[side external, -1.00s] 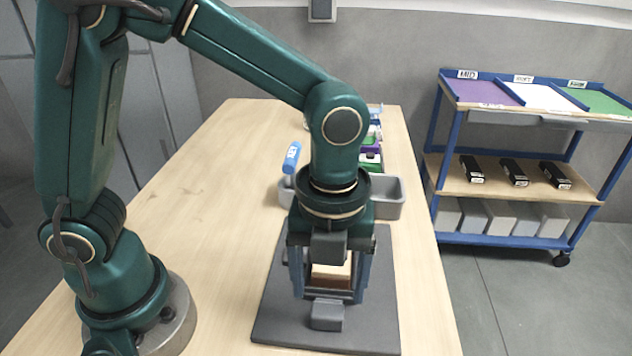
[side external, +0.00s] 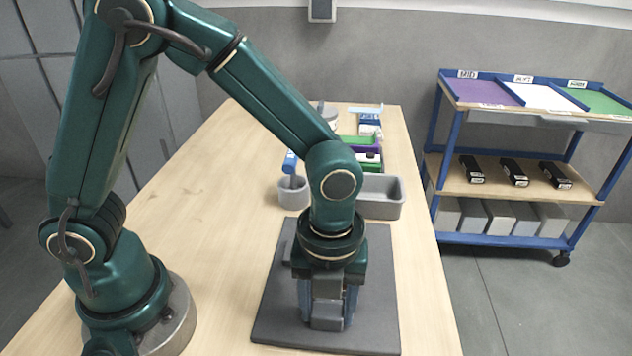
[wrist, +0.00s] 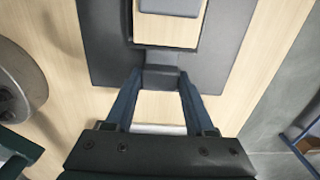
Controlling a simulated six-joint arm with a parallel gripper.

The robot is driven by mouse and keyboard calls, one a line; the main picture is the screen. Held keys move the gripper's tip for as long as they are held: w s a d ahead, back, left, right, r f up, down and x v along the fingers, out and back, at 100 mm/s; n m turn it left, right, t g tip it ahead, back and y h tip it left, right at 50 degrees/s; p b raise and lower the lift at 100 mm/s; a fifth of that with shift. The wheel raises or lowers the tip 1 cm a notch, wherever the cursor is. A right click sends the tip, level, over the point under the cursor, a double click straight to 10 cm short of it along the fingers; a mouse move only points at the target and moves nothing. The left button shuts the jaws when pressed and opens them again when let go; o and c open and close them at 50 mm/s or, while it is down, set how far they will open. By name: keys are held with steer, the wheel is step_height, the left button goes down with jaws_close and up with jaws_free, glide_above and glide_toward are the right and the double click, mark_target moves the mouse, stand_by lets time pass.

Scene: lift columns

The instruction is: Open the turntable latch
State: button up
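A dark grey base plate (side external: 278,318) lies on the table under my gripper. On it is a grey block at the front (side external: 327,318), which looks like the latch; it also shows in the wrist view (wrist: 161,78). My gripper (side external: 328,318) points down over this block. In the wrist view its two blue fingers (wrist: 160,80) lie along both sides of the block, with no clear gap. Beyond the block, a dark-edged part with a wooden face (wrist: 165,30) carries another grey piece (wrist: 170,6). My wrist hides most of the mechanism in the side view.
Behind the plate stand a grey bin (side external: 382,197), a grey cup (side external: 293,194) with a blue-handled item (side external: 290,162), and green and purple items (side external: 362,146). A blue shelf cart (side external: 520,165) stands right of the table. The table left of the plate is clear.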

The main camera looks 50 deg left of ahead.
steer(key=shift+d, duration=0.1)
steer(key=shift+s+d, duration=0.65)
steer(key=shift+s, duration=0.05)
steer(key=o, duration=0.9)
steer(key=shift+o, duration=0.2)
step_height(320, 180, up, 7)
stand_by(0.4)
